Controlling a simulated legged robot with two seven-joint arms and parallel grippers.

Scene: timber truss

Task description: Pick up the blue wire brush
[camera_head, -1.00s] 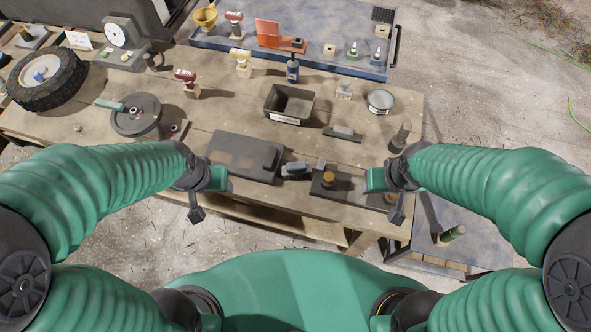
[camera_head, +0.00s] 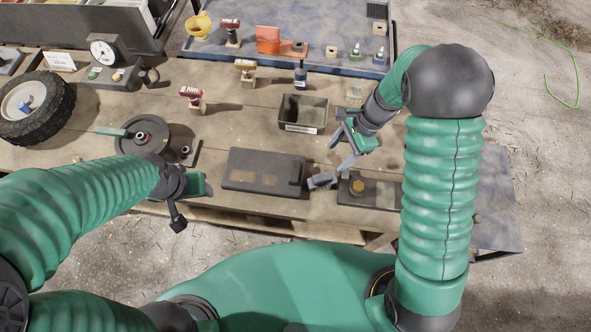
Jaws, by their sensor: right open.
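I cannot make out a blue wire brush for certain. A small blue-grey tool (camera_head: 322,181) lies on the workbench (camera_head: 235,128) between a dark flat case and a dark block. My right gripper (camera_head: 341,148) is open and empty above the bench, right of the black bin and beyond the tool. It covers the spot where a small grey-topped item lay on a dark base. My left gripper (camera_head: 183,205) hangs over the front edge of the bench at the left, far from the tool. Its jaw opening is not clear.
The dark case (camera_head: 262,172), dark block (camera_head: 357,190) and black bin (camera_head: 303,112) surround the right gripper's area. A wheel (camera_head: 38,108) and round disc (camera_head: 143,134) stand left. A blue mat (camera_head: 275,20) with small items lies behind.

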